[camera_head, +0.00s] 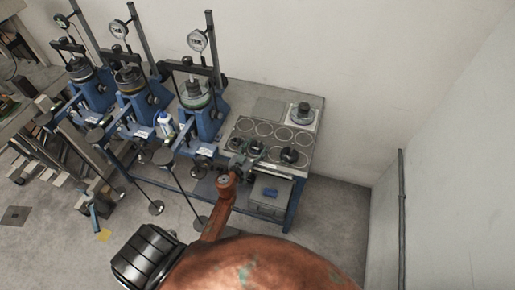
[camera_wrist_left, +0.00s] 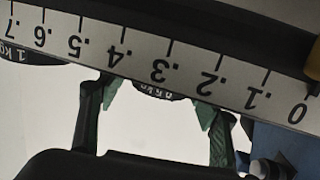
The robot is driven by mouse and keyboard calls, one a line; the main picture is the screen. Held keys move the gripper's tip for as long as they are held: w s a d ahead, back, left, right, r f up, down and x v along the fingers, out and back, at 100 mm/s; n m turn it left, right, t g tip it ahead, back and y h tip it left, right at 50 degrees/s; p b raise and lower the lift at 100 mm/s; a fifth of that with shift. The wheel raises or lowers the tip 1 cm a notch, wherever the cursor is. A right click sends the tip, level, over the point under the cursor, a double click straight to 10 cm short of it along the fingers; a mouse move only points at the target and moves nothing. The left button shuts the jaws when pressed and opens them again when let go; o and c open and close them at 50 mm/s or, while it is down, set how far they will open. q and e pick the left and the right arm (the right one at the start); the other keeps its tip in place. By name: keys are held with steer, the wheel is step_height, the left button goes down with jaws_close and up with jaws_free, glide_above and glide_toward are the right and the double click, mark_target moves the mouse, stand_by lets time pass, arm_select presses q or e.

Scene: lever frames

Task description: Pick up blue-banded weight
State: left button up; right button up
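My left gripper (camera_head: 238,161) is at the front edge of the weight tray (camera_head: 243,126), close to a dark weight (camera_head: 254,148). In the left wrist view its two green-grey fingers (camera_wrist_left: 157,120) stand apart with pale empty space between them. Beyond the gap, part of a dark round thing with a small white label (camera_wrist_left: 158,91) shows under a scale strip; most of it is hidden. Another dark weight (camera_head: 289,156) sits in the tray to the right, and one more (camera_head: 302,114) stands on a pale plate behind. I cannot make out a blue band on any of them. My right gripper is not in view.
Several blue lever frames with dial gauges, one of them here (camera_head: 197,88), stand to the left. The numbered scale strip (camera_wrist_left: 185,70) crosses the wrist view.

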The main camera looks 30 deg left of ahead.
arm_select(q)
steer(key=c, duration=1.1)
steer(key=shift+c, duration=0.6)
steer(key=shift+r, duration=0.1)
